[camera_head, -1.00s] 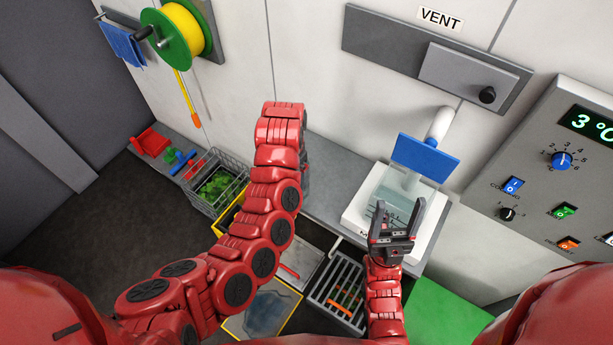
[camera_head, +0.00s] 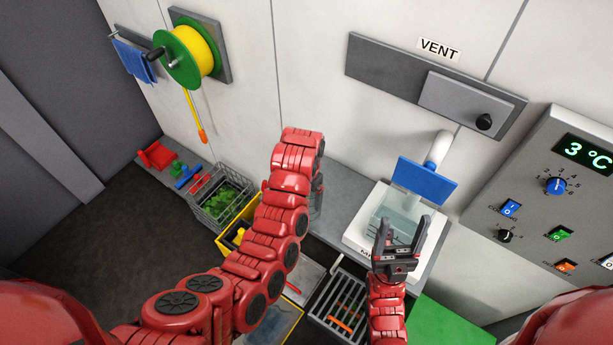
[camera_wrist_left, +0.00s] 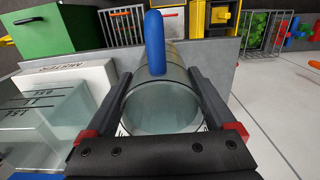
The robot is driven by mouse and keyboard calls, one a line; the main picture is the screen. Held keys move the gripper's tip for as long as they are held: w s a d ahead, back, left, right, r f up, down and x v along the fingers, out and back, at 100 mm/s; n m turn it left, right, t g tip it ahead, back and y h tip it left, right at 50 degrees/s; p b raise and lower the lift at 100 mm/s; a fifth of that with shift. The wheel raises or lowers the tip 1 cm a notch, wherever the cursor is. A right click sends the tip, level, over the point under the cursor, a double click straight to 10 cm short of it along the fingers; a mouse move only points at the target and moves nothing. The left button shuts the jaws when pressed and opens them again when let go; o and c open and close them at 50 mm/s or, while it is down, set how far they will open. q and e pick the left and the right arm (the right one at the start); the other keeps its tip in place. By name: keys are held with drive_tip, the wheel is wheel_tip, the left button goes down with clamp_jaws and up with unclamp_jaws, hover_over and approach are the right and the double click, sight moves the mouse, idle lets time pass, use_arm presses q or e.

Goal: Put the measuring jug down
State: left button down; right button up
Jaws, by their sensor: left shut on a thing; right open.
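The measuring jug (camera_wrist_left: 160,112) is a clear cylinder with a blue handle (camera_wrist_left: 155,42). In the left wrist view it sits between the fingers of my left gripper (camera_wrist_left: 160,108), which is shut on it. In the head view my left forearm hides most of the jug and gripper; a sliver of clear jug (camera_head: 316,207) shows by the grey counter (camera_head: 345,190). I cannot tell whether its base touches the counter. My right gripper (camera_head: 401,226) is open and empty, in front of the clear graduated tank (camera_head: 408,207).
A wire basket (camera_head: 205,215) of green stuff and a yellow bin stand left of my left arm. A dark rack and a green box (camera_head: 445,325) are in front. Bare counter lies between jug and scale.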

use_arm(q)
drive_tip(key=w+f+b, duration=0.4)
drive_tip(key=w+b, duration=0.6)
drive_tip(key=b, duration=0.1)
idle(0.7)
unclamp_jaws()
